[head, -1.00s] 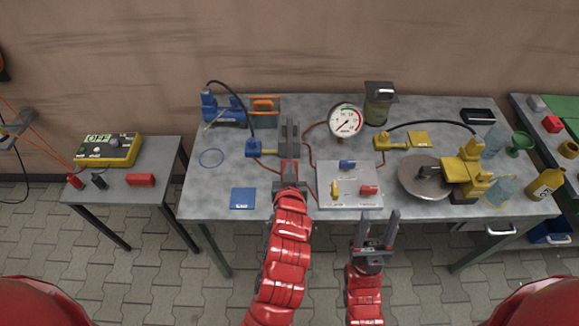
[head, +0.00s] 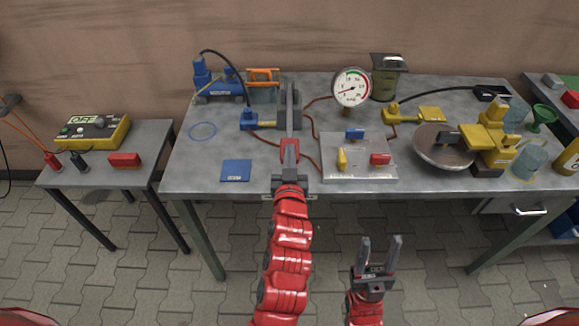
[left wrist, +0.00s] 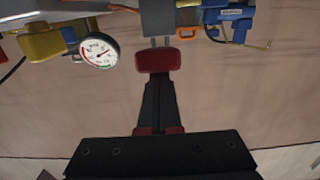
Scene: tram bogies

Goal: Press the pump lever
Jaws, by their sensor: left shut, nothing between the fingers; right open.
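A grey hand-pump unit (head: 290,107) stands at the back middle of the table, with a long grey lever ending in a red grip (head: 290,151). My left gripper (head: 290,165) is shut and empty, lined up with this red grip. In the left wrist view, the red grip (left wrist: 155,61) lies right at the tips of my closed dark fingers (left wrist: 157,85); I cannot tell whether they touch. Two thin rods run from it to the grey body (left wrist: 170,18). My right gripper (head: 379,243) is open and empty, in front of the table's edge.
A round gauge (head: 352,87) stands behind a grey panel (head: 330,172) with coloured handles. A blue pump (head: 218,88) is at back left; a yellow machine with a dish (head: 440,160) is on the right. The table's front left is mostly clear around a blue square (head: 236,170).

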